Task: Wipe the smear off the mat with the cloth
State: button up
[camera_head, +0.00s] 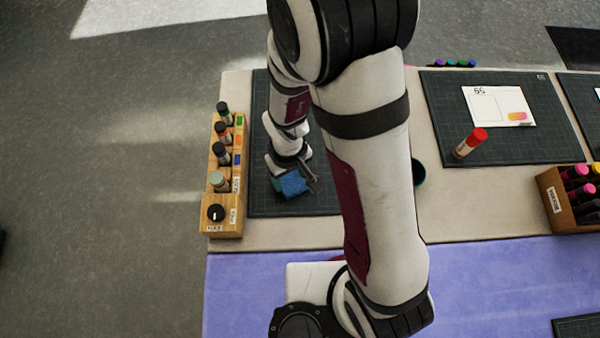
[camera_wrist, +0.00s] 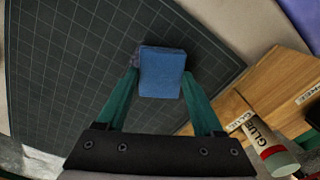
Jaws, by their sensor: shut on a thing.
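My gripper (camera_head: 308,174) is shut on a blue folded cloth (camera_head: 292,183), low over the near part of the dark gridded mat (camera_head: 262,195). In the wrist view the cloth (camera_wrist: 161,78) sits between the green fingertips of my gripper (camera_wrist: 161,74), with the mat (camera_wrist: 60,60) beneath it. I cannot tell whether the cloth touches the mat. A small grey-purple patch (camera_wrist: 136,57) shows at the cloth's upper left edge; it may be the smear, partly hidden by the cloth. My arm hides the right part of the mat in the head view.
Right of my arm are a dark cup (camera_head: 419,173), another mat (camera_head: 445,100) with a red-capped glue stick (camera_head: 470,142) and a card (camera_head: 499,105), and a marker box (camera_head: 562,224).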

jog(key=shift+a, duration=0.3)
jog(key=shift+r, duration=2.5)
